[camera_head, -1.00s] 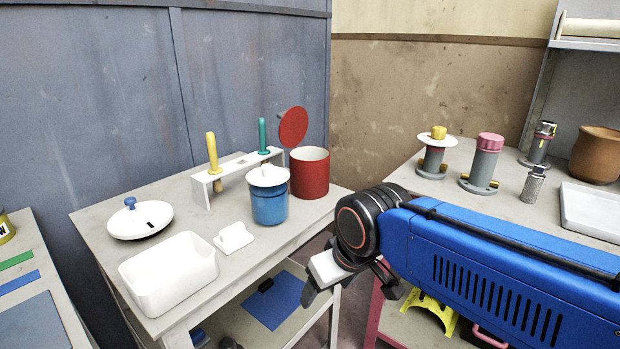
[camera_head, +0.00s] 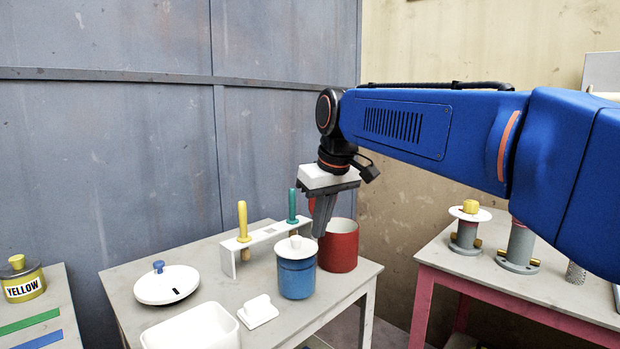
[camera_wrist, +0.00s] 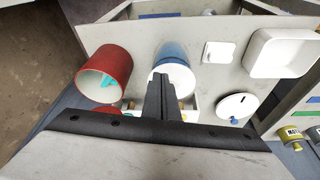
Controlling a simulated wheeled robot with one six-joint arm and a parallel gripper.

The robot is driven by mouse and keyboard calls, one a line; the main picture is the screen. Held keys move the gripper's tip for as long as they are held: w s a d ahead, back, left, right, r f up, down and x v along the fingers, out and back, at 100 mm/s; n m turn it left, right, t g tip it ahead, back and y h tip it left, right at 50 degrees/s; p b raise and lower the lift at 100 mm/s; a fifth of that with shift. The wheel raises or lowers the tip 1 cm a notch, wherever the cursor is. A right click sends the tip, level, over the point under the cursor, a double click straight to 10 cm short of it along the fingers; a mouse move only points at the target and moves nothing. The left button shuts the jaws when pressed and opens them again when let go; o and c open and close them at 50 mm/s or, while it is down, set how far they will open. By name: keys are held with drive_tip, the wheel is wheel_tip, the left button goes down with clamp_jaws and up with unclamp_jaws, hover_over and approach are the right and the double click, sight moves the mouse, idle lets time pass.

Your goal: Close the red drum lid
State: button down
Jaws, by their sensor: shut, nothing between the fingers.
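The red drum (camera_head: 340,250) stands upright at the right back of the grey table, its top open. In the wrist view the drum (camera_wrist: 108,66) is at upper left and I see into its pale inside. Its red lid (camera_head: 312,204) stands raised behind the drum, mostly hidden by my gripper in the head view; a small red patch below the drum in the wrist view may be part of it. My gripper (camera_head: 320,234) is shut and empty, pointing down, in front of the lid in the picture.
The blue pot (camera_head: 296,277) with a white lid stands close left of the drum. A white rack (camera_head: 262,240) with yellow-handled and green-handled tools is behind it. A white round lid (camera_head: 167,287) and white bin (camera_head: 192,330) lie left. A blue-grey wall is behind.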

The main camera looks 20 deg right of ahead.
drive_tip(key=w+d+r+n, duration=0.1)
drive_tip(key=w+d+r, duration=0.1)
drive_tip(key=w+r, duration=0.45)
drive_tip(key=w+d+r+n+g, duration=0.1)
drive_tip(key=w+d+r, duration=0.2)
drive_tip(key=w, duration=0.6)
drive_tip(key=w+d+r+n, duration=0.1)
drive_tip(key=w+d+r, duration=0.1)
drive_tip(key=w+r, duration=0.45)
wheel_tip(320, 180, down, 10)
drive_tip(key=shift+s+d+f+y, duration=0.2)
drive_tip(key=shift+d+f+y, duration=0.1)
drive_tip(key=shift+d, duration=0.15)
drive_tip(key=shift+s+r, duration=0.1)
